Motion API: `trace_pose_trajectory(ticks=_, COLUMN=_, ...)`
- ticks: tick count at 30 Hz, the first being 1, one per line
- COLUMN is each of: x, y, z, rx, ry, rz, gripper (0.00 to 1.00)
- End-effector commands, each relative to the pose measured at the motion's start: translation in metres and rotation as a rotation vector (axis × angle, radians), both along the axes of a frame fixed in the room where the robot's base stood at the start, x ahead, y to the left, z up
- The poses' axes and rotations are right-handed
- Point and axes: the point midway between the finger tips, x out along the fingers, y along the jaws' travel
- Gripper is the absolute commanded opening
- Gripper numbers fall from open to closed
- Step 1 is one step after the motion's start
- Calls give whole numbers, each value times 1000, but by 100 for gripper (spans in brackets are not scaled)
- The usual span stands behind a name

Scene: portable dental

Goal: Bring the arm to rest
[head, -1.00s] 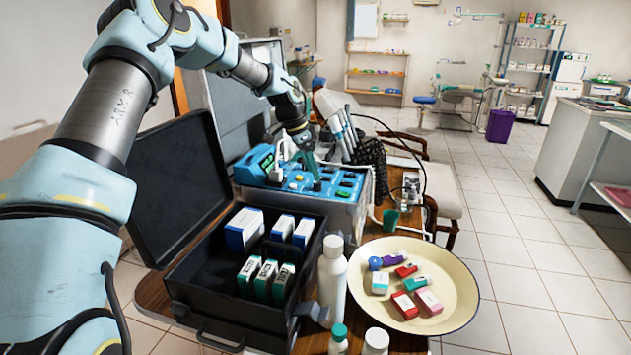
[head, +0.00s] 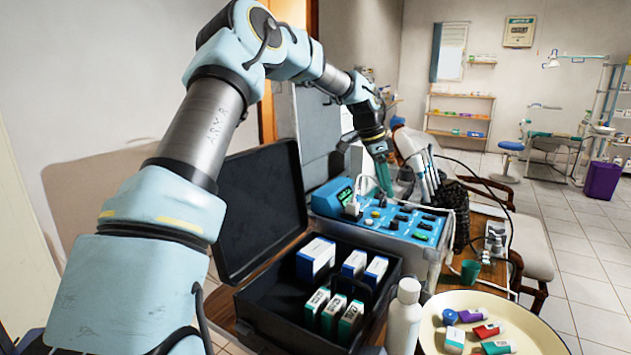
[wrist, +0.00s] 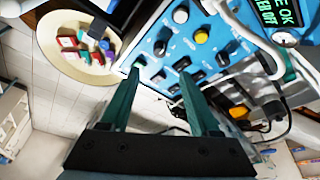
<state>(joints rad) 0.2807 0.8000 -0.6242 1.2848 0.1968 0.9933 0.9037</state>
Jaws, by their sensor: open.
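My gripper (head: 384,174) hangs at the end of my arm above the back part of the blue control panel (head: 390,219) of the dental unit. In the wrist view my gripper (wrist: 160,92) shows two green fingers spread apart with nothing between them. The panel (wrist: 168,52) with its knobs and buttons lies beyond the fingertips. I cannot tell the exact gap between the fingers and the panel.
An open black case (head: 268,318) with several boxes stands in front of the unit. A white bottle (head: 404,320) and a cream bowl (head: 545,343) of small packages are at its right. Handpieces (head: 428,172) and a cable stand just right of my gripper.

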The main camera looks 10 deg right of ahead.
Motion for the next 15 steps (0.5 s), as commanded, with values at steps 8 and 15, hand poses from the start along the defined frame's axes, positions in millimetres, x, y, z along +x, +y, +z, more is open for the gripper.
trace_pose_trajectory(ticks=8, x=-16, y=82, z=-11, rx=100, ry=4, rz=257, gripper=63)
trace_pose_trajectory(ticks=15, x=-62, y=234, z=-26, rx=191, ry=27, rz=779, gripper=63)
